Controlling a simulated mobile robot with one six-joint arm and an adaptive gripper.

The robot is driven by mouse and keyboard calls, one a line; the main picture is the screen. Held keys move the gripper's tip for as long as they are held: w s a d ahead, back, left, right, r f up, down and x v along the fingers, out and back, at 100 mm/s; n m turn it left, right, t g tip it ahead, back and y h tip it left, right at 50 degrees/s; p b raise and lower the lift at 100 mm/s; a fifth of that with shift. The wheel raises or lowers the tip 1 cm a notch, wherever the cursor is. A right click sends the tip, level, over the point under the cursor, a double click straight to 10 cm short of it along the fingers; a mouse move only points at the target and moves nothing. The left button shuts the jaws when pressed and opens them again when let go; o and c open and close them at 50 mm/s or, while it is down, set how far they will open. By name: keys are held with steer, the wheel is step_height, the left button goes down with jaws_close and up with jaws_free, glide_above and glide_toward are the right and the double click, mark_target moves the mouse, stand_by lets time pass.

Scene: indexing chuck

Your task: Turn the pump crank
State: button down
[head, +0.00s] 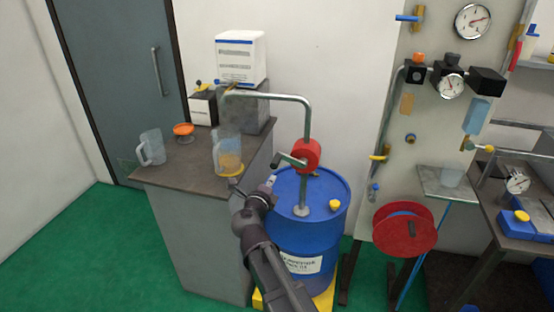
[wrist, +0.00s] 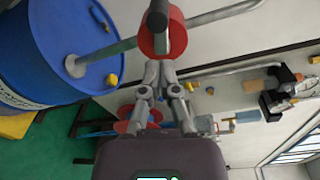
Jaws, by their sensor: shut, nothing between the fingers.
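The red pump body (head: 306,154) sits on a grey pipe rising from the blue drum (head: 290,245). Its grey crank (head: 286,161) points left in the head view. In the wrist view the red pump body (wrist: 174,32) is just ahead of the fingertips, with the crank's dark grip (wrist: 156,19) nearest the camera. My gripper (head: 272,182) is below and left of the crank in the head view. In the wrist view my gripper (wrist: 163,66) is shut and empty, apparently apart from the grip. A clear jug (head: 227,152) with amber liquid stands under the spout's end.
The grey bench (head: 190,170) left of the drum holds another empty jug (head: 152,147), an orange dish (head: 184,130) and boxes. A yellow bung (head: 335,204) is on the drum top. A red hose reel (head: 404,229) and a gauge panel stand to the right.

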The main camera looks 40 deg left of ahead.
steer(key=w+d+r+m+g+h+p, duration=0.25)
steer(key=w+m+g+h+p, duration=0.25)
steer(key=w+m+p, duration=0.65)
steer(key=m+g+y+p, duration=0.3)
steer(key=m+g+p, duration=1)
steer(key=m+p, duration=0.6)
glide_toward(279, 161)
step_height(279, 161, up, 6)
steer(key=d+m, duration=0.1)
steer(key=d, duration=0.2)
steer(key=shift+w+a+b, duration=0.2)
steer(key=shift+w+b, duration=0.25)
steer(key=shift+f, duration=0.25)
steer(key=b+x, duration=1.2)
steer(key=x, duration=0.1)
steer(key=shift+s+a+f, duration=0.2)
steer(key=shift+a, duration=0.15)
steer(key=shift+w+d, duration=0.1)
steer(key=shift+w, duration=0.1)
